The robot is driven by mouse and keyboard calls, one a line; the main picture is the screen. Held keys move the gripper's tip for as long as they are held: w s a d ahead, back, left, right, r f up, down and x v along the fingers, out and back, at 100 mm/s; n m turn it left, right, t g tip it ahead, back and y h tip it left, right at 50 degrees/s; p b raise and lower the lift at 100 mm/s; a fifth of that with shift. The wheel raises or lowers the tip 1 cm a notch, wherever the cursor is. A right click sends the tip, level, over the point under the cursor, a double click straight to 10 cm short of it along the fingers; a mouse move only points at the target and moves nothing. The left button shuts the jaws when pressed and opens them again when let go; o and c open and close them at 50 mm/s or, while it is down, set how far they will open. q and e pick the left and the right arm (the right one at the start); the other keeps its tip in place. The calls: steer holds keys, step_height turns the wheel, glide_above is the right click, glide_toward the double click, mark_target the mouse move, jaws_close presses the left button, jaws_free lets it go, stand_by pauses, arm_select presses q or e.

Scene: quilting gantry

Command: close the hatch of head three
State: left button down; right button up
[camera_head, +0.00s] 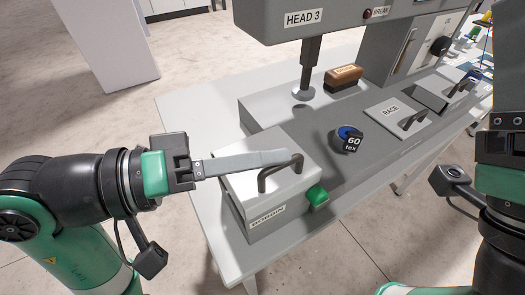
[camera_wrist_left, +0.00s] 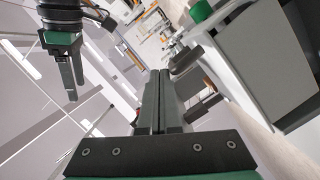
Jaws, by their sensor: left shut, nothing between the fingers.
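The machine head labelled HEAD 3 (camera_head: 305,18) stands over the table. In front of it is a pale box whose label seems to read BOBBIN (camera_head: 267,216). Its light top panel (camera_head: 245,187) has a dark bar handle (camera_head: 266,180). I cannot tell whether the panel is fully seated. My left gripper (camera_head: 288,157) is shut and empty, its fingers reaching across the panel to the handle; contact is unclear. The left wrist view shows its fingers (camera_wrist_left: 160,100) together. My right arm is at the right edge; its gripper shows in the left wrist view (camera_wrist_left: 72,85), jaws unclear.
A green block (camera_head: 316,197) sits at the box's right corner. A round spool marked 60 tex (camera_head: 349,139), a wooden brush (camera_head: 343,78) and a RACE plate (camera_head: 385,115) with a handle lie behind. The table's left side (camera_head: 190,105) is clear.

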arm_select(q)
steer(key=shift+s+d+f, duration=0.1)
steer(key=shift+s+f, duration=0.05)
steer(key=shift+f, duration=0.15)
stand_by(0.4)
steer(key=r+p, duration=0.2)
steer(key=r, duration=0.1)
steer(key=r+p, duration=0.1)
steer(key=r, duration=0.1)
steer(key=shift+w+a, duration=0.25)
steer(key=shift+w, duration=0.1)
steer(key=s+p+v, duration=0.1)
steer(key=p+v, duration=0.1)
steer(key=v, duration=0.7)
steer(key=shift+s, duration=0.35)
steer(key=shift+a, duration=0.1)
